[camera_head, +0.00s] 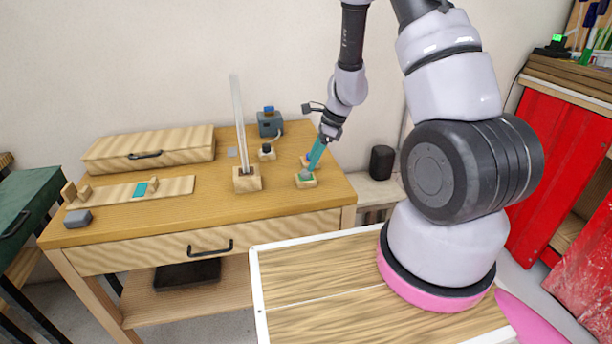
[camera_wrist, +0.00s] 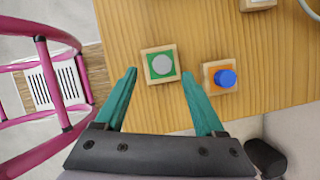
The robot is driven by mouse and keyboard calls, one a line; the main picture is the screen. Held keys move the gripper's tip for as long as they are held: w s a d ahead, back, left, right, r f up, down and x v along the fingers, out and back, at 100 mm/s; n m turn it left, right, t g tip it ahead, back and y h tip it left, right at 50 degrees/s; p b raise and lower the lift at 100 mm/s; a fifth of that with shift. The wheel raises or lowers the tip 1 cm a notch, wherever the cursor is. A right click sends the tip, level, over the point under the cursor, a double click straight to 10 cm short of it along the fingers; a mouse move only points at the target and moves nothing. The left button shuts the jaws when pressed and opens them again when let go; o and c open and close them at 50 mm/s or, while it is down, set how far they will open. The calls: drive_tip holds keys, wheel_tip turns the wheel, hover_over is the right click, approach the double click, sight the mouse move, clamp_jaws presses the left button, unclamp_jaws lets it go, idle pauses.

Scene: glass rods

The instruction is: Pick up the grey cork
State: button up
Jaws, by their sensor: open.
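The grey cork (camera_wrist: 162,65) shows as a round grey top on a green-faced wooden block (camera_wrist: 148,79) in the wrist view. In the head view the green-topped block (camera_head: 306,183) sits near the table's right end, partly covered by my gripper. My gripper (camera_wrist: 159,72) is open, with teal fingers pointing down. In the wrist view the cork appears between the two fingertips, with nothing held. In the head view my gripper (camera_head: 311,169) is just above the block; the exact height gap is hard to tell.
A blue cork (camera_wrist: 225,78) on an orange-faced block stands close by on the right in the wrist view. A tall clear rod (camera_head: 239,120) stands in a wooden block (camera_head: 247,181) left of my gripper. A dark device (camera_head: 269,125) and a wooden case (camera_head: 150,148) are farther back.

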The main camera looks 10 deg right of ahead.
sight(306, 171)
drive_tip(key=x, duration=0.4)
drive_tip(key=shift+w+f, duration=0.15)
drive_tip(key=shift+f, duration=0.15)
drive_tip(key=shift+c, duration=0.3)
clamp_jaws()
